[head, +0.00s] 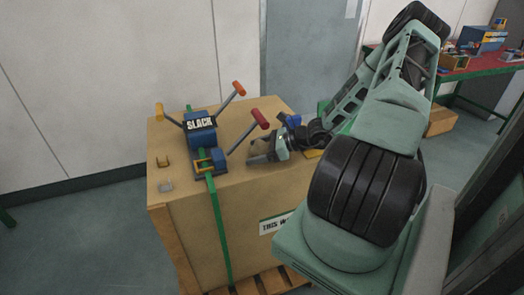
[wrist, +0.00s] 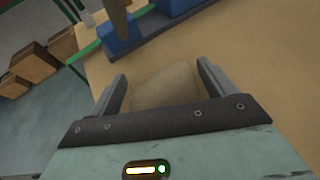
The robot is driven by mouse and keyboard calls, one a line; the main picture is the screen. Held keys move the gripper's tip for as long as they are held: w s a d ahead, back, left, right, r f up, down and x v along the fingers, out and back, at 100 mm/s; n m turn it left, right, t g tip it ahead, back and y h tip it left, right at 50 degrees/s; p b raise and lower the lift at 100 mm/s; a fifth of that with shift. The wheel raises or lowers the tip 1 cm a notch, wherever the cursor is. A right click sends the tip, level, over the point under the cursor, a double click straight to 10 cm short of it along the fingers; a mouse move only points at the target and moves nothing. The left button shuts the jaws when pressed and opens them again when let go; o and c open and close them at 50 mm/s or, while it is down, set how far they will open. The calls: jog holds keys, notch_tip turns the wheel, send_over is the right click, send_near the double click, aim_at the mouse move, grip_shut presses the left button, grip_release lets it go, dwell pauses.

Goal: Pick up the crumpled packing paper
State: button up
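The crumpled packing paper (wrist: 165,88) is a tan, rounded lump on top of the cardboard box (wrist: 250,55), much the same colour as the box. In the wrist view it lies between the two fingers of my gripper (wrist: 160,76), with its near part hidden by the gripper body. The fingers are spread wide, one on each side of the paper. I cannot tell whether they touch it. In the head view my gripper (head: 260,158) is low over the right part of the box top, with the paper at its fingers and hard to make out.
A blue strapping tool (head: 201,135) marked SLACK, with orange and red handles, stands left of my gripper on a green strap (head: 221,235). Two small metal pieces (head: 165,162) lie at the box's left edge. A red-topped bench (head: 470,68) stands at the far right.

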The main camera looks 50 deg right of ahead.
jog(key=c, duration=1)
